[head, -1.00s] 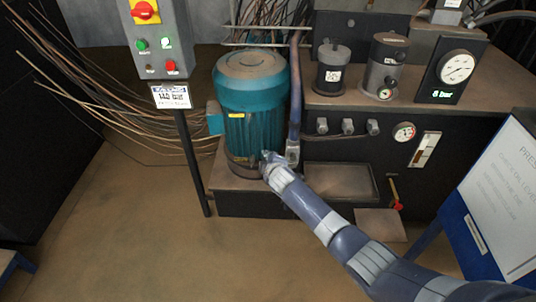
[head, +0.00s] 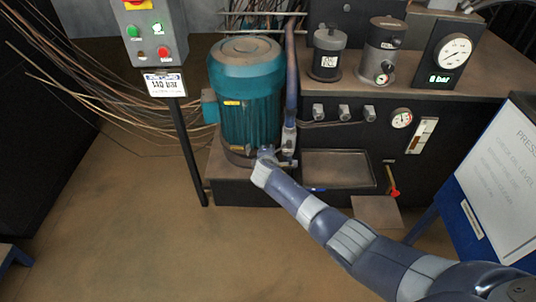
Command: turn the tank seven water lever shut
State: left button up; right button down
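One arm of mine comes in from the lower right. Its gripper (head: 284,160) is at the foot of the teal motor (head: 246,100), beside the lower end of a blue upright pipe (head: 291,85). The fingers are small and partly hidden by the wrist, so I cannot tell whether they are open or touch anything. A grey valve-like fitting (head: 289,138) sits on the pipe just above them. A small blue bar (head: 315,189) shows below right of the gripper. A red-handled lever (head: 393,189) hangs on the dark tank front. I can read no tank number.
A shallow tray (head: 338,171) is right of the gripper. Gauges (head: 453,50) and canisters (head: 327,52) stand on the tank top. A white board (head: 500,180) stands right. The front floor is clear.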

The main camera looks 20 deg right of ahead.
jog(key=shift+f, duration=0.15)
jog(key=c, duration=1.6)
grip_release()
jog(key=shift+v, duration=6)
